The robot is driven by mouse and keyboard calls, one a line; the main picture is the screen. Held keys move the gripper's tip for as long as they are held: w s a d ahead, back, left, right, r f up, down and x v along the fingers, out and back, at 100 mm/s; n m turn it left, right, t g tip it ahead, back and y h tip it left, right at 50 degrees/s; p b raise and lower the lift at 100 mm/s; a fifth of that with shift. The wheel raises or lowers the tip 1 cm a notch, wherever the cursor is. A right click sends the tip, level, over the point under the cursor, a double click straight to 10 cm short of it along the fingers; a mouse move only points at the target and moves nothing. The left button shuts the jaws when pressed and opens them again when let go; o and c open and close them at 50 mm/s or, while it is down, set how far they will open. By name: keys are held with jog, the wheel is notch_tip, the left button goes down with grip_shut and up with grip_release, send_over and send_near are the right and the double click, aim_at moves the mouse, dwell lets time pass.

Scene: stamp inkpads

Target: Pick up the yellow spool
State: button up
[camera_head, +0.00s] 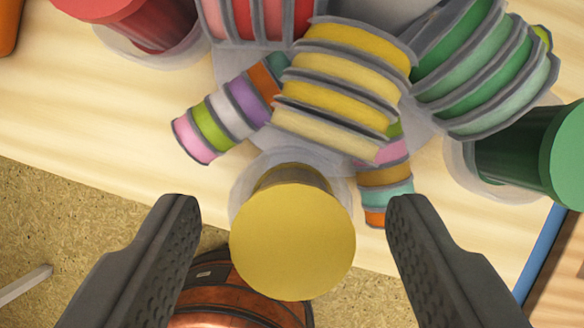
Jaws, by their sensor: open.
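A yellow cylinder with a flat round top (293,240), which looks like the yellow spool, stands in a pale clear ring at the table's near edge. Behind it is a stack of yellow bands split by grey discs (340,78). My gripper (292,205) is open, one finger left and one right of the yellow cylinder in the picture, with a gap on each side. I cannot tell how far the fingertips are above or in front of it.
Red (150,22) and green (530,150) cylinders stand at the sides. Red (255,20) and green (480,75) banded stacks and small multicoloured ones (225,115) crowd the middle. The wooden table (80,110) is bare at left. A brown rounded object (235,300) lies below the edge.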

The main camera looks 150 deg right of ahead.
jog(key=c, duration=1.1)
jog(key=shift+o, duration=0.2)
jog(key=shift+r, duration=0.15)
